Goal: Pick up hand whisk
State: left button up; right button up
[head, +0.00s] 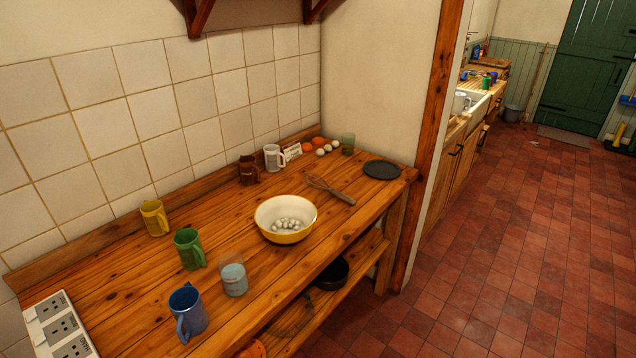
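The hand whisk (331,190) lies on the pine worktop (130,268), behind and to the right of the yellow and white bowl (285,236). Its wire head points back and left, close to the bowl's far side. Its handle points towards the front right, near the worktop's front edge. No gripper touches it. Neither of my grippers shows in the head view.
Several mugs (188,254) stand on the left. The bowl holds small white pieces. A dark round plate (382,169) lies right of the whisk. A wooden post (440,130) stands at the worktop's right end. The tiled floor (520,260) is open to the right.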

aim_at(348, 200)
jog(key=i+l+u, duration=0.3)
jog(key=i+l, duration=0.15)
jog(key=l, duration=0.25)
jog(key=i+l+u, duration=0.1)
jog(key=l, duration=0.25)
jog(key=i+l+u, duration=0.15)
jog(key=l, duration=0.25)
jog(key=i+l+u, duration=0.15)
jog(key=l, duration=0.25)
jog(key=i+l+u, duration=0.15)
jog(key=l, duration=0.25)
jog(key=i+l+u, duration=0.15)
jog(key=l, duration=0.3)
